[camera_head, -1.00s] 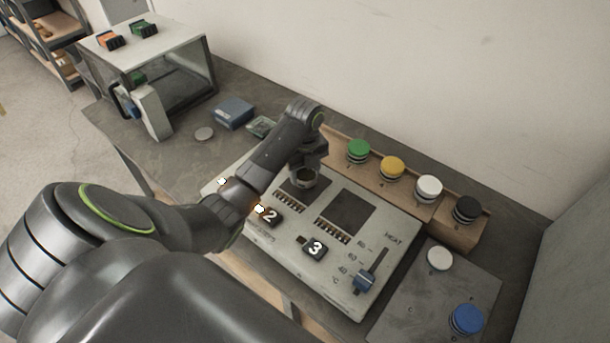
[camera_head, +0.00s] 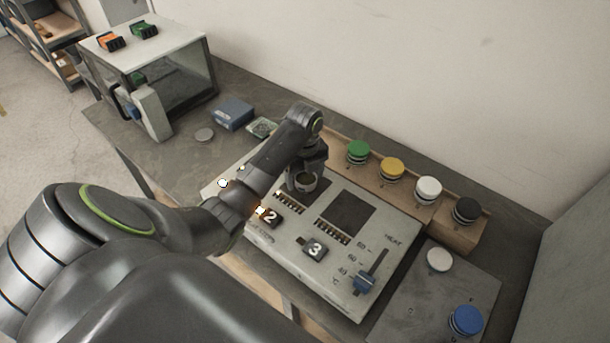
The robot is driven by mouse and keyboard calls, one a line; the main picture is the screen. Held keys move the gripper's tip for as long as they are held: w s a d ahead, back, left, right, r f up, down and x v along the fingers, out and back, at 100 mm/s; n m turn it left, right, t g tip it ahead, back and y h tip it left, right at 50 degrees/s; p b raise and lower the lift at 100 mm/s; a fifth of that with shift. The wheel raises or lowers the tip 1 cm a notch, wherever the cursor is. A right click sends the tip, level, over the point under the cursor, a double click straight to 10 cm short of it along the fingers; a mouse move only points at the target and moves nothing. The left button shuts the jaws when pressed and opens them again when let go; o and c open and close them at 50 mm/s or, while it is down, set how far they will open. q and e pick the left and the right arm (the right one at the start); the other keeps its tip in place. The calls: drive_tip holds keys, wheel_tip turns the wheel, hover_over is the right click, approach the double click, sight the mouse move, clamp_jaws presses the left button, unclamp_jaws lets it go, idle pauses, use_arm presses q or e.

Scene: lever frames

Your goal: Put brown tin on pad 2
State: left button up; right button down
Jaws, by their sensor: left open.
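My left arm reaches over a pale control panel (camera_head: 390,240). My left gripper (camera_head: 304,176) points down over the dark pad (camera_head: 321,193) above the switch marked 2 (camera_head: 269,216). It is open. Another dark pad (camera_head: 347,208) lies bare above the switch marked 3 (camera_head: 314,249). My right gripper is not in view.
Green (camera_head: 358,149), yellow (camera_head: 392,167), white (camera_head: 429,186) and black (camera_head: 467,208) knobs stand on a wooden strip behind the panel. A blue-handled slider (camera_head: 365,281) is at its right. A blue box (camera_head: 233,113) and a glass-sided cabinet (camera_head: 185,75) stand left.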

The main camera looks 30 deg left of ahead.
sight(305, 178)
use_arm(q)
drive_tip(key=shift+r, duration=0.45)
wheel_tip(305, 178, up, 4)
drive_tip(key=shift+w+f, duration=0.1)
drive_tip(key=shift+f, duration=0.1)
wheel_tip(305, 178, up, 8)
drive_tip(key=p, duration=0.7)
drive_tip(key=shift+f, duration=0.2)
